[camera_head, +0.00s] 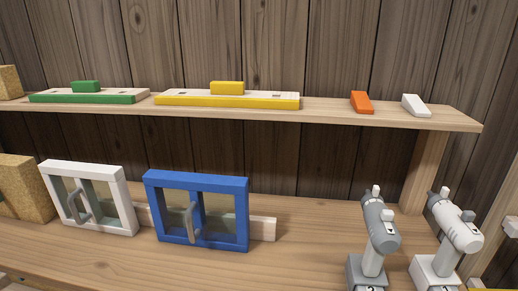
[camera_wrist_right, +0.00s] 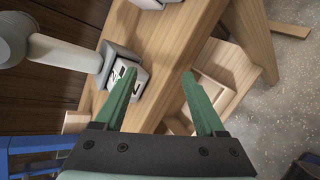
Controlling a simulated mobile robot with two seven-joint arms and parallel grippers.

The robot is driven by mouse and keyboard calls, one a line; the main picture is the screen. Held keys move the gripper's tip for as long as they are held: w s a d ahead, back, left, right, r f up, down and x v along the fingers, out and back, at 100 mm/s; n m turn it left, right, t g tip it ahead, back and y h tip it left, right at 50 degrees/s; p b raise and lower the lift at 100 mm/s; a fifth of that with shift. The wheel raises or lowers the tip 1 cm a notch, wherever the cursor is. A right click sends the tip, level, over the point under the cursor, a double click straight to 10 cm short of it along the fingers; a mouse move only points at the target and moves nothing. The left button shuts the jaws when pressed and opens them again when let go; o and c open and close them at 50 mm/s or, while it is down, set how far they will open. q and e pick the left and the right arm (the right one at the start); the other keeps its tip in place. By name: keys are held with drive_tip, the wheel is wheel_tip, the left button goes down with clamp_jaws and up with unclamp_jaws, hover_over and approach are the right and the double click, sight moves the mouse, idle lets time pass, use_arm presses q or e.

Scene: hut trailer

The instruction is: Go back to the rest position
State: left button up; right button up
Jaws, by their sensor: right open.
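My right gripper (camera_wrist_right: 160,75) shows in the right wrist view with its two green fingers spread apart and nothing between them. Its left finger overlaps the labelled block-shaped base (camera_wrist_right: 120,68) of a grey tool in the picture; I cannot tell whether they touch. Neither gripper shows in the head view, and my left gripper is in no view.
A grey drill (camera_head: 380,225) and a white drill (camera_head: 455,230) stand on the bench. A blue frame (camera_head: 197,179) and white frame (camera_head: 85,170) stand left. The shelf (camera_head: 400,119) holds green (camera_head: 85,98) and yellow (camera_head: 230,101) boards, an orange wedge (camera_head: 361,102) and white wedge (camera_head: 415,105).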

drive_tip(key=s+a+f+m+g+y, duration=0.65)
drive_tip(key=s+a+f+m, duration=0.2)
drive_tip(key=m, duration=0.75)
drive_tip(key=w+a+f+t+p, duration=0.1)
drive_tip(key=a+f+t, duration=0.1)
drive_tip(key=f, duration=0.2)
drive_tip(key=w+a+f+t+y+p, duration=0.1)
drive_tip(key=w+a+f+t, duration=0.1)
drive_tip(key=f, duration=0.3)
drive_tip(key=shift+w+f+t, duration=0.25)
drive_tip(key=shift+f+t, duration=0.05)
drive_tip(key=shift+t, duration=0.05)
